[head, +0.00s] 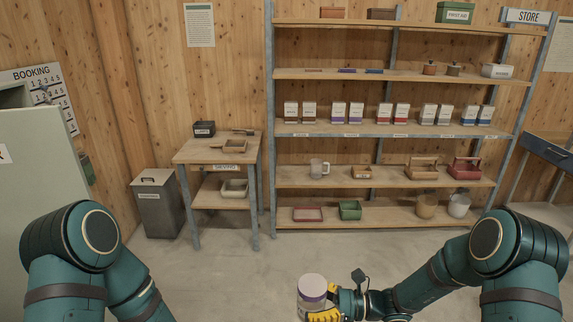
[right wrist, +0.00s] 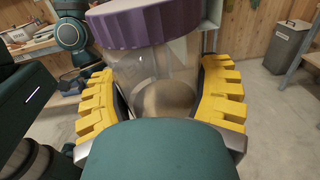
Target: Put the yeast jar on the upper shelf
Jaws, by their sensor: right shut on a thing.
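The jar (head: 312,288) has clear walls and a purple lid and shows at the bottom middle of the head view. My right gripper (head: 322,313) is shut on it with yellow fingers. In the right wrist view the jar (right wrist: 158,75) stands between the two yellow finger pads of the right gripper (right wrist: 160,100), with a tan content low inside. No label can be read. The shelf rack stands ahead, with an upper shelf (head: 400,76) holding small dark lidded pots, flat dark items and a white box. My left gripper is out of view.
Lower shelves hold several cartons (head: 338,112), a clear jug (head: 319,168) and baskets (head: 465,168). The top board carries a green first aid box (head: 455,12). A small wooden table (head: 205,152) and a grey bin (head: 157,205) stand to the left. The floor before the rack is clear.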

